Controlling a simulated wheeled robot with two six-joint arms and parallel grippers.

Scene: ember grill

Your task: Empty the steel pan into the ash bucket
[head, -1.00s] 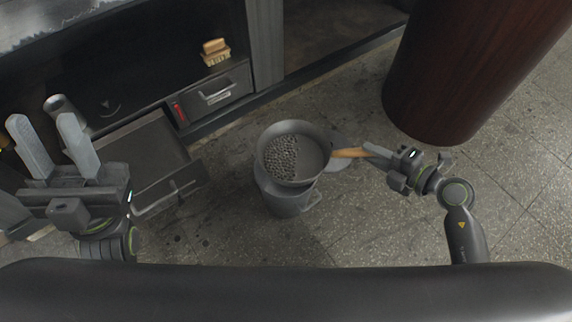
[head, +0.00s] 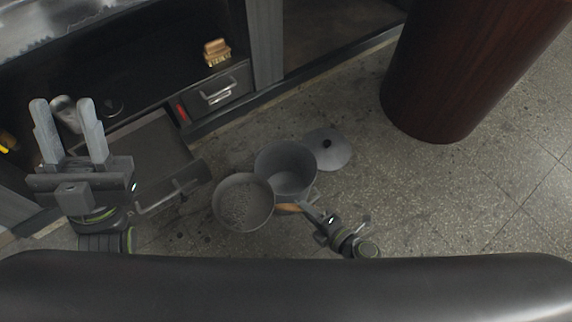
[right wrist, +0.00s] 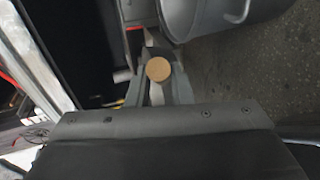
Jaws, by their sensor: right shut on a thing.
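The steel pan (head: 229,185) is in the head view, left of the bucket and nearer to me, with dark grainy contents on its bottom. My right gripper (head: 304,208) is shut on its wooden handle (head: 287,209). In the right wrist view, the round handle end (right wrist: 158,69) shows between the fingers. The grey ash bucket (head: 290,152) stands open on the floor; the part of its inside that I see looks smooth and grey. The pan's rim overlaps the bucket's side in the picture; I cannot tell whether they touch.
The round lid (head: 337,158) with a dark knob lies on the floor behind the bucket. An open drawer (head: 187,160) is at the left. A dark red-brown cylinder (head: 440,75) stands at the right. Floor at the right is clear.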

